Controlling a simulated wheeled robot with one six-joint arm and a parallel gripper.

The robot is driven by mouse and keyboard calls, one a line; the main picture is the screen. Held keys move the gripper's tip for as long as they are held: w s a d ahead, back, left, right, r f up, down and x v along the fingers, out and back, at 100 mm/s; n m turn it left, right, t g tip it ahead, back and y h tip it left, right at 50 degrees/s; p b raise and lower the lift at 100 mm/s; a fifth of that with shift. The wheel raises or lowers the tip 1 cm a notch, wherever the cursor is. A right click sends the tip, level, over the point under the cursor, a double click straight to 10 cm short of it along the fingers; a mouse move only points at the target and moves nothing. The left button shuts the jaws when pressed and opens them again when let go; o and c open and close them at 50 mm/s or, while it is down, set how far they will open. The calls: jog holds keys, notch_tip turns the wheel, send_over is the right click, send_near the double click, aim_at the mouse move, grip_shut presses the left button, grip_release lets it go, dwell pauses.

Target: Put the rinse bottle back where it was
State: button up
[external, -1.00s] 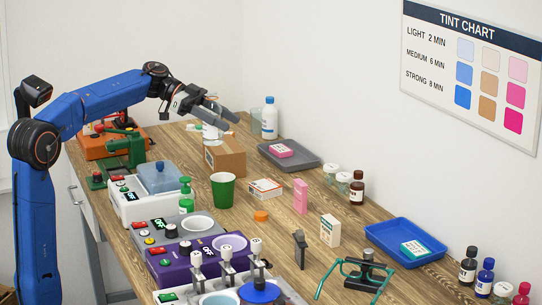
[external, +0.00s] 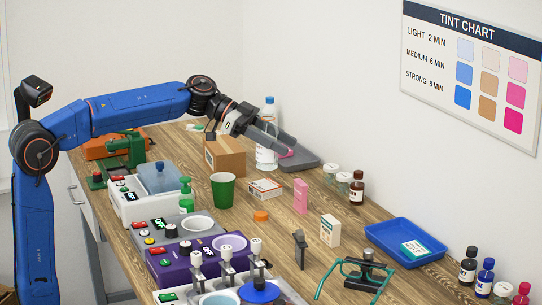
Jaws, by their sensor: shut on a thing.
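My gripper (external: 287,146) is at the back of the bench, beyond the cardboard box, with its fingers pointing right. It is shut on a whitish bottle (external: 266,159), taken to be the rinse bottle.
The cardboard box (external: 226,157) stands just left of the held bottle. A green cup (external: 223,190) and a white-orange box (external: 265,189) stand in front. Small jars (external: 332,173) stand along the wall.

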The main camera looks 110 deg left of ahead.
jog(key=w+d, duration=0.9)
jog(key=f, duration=1.4)
jog(key=shift+s+a+f, duration=0.2)
jog(key=shift+s+a, duration=0.1)
jog(key=shift+a, duration=0.05)
jog(key=shift+f, duration=0.1)
jog(key=o, duration=1.2)
jog(key=shift+c, duration=0.2)
jog(key=shift+s, duration=0.1)
jog(key=v, duration=0.7)
jog(key=shift+s, duration=0.15)
